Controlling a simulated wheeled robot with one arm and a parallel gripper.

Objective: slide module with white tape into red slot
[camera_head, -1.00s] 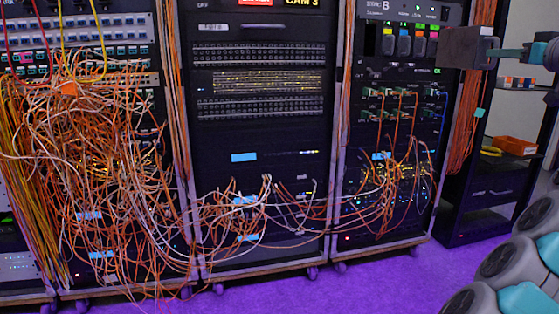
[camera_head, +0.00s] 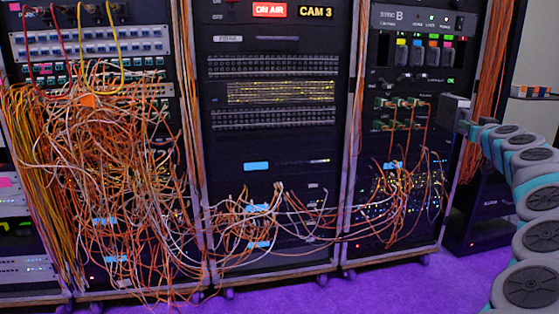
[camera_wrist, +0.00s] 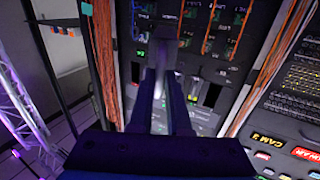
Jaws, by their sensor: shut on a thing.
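My gripper (camera_wrist: 165,78) is shut on a grey block-like module (camera_wrist: 163,48), which shows between the fingers in the wrist view. In the head view the module (camera_head: 454,112) is at the right edge of the right rack, below and right of the SYNC B unit. I cannot make out white tape on it. The SYNC B unit (camera_head: 420,20) has a row of bays with coloured tags. The red tag (camera_head: 449,44) is the rightmost, and a grey module front (camera_head: 433,56) sits under the orange tag beside it. What fills the red slot is unclear.
Orange cables (camera_head: 404,122) plug into green ports below the bays. A cable bundle (camera_head: 487,75) hangs along the rack's right side. A dark shelf (camera_head: 490,205) stands at the right. A large cable tangle (camera_head: 110,180) covers the left rack. The purple floor in front is clear.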

